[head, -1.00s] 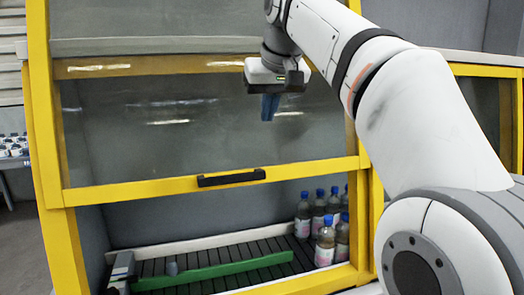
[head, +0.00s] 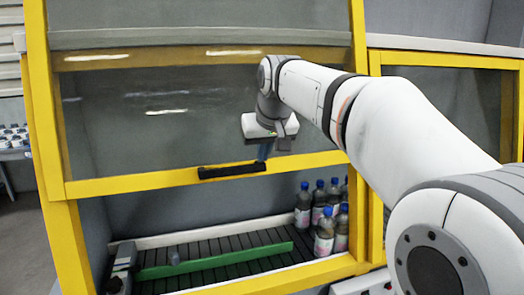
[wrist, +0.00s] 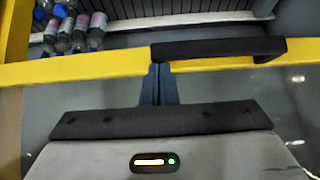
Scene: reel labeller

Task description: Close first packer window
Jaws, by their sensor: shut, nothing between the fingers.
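The packer window (head: 165,115) is a clear pane in a yellow frame. It stands raised, with an opening below its yellow bottom bar (head: 120,185). A black handle (head: 232,171) sits on that bar. My gripper (head: 264,152) points down in front of the pane, close to the right end of the handle. In the wrist view the blue fingers (wrist: 159,70) are together and empty, over the yellow bar at the left end of the black handle (wrist: 220,48). I cannot tell whether they touch it.
Inside the opening are a dark slatted conveyor (head: 200,271), a green guide rail (head: 215,262) and several bottles with blue caps (head: 325,215) at the right. A second yellow-framed window (head: 440,95) is at the right. More small items (head: 14,138) stand at the far left.

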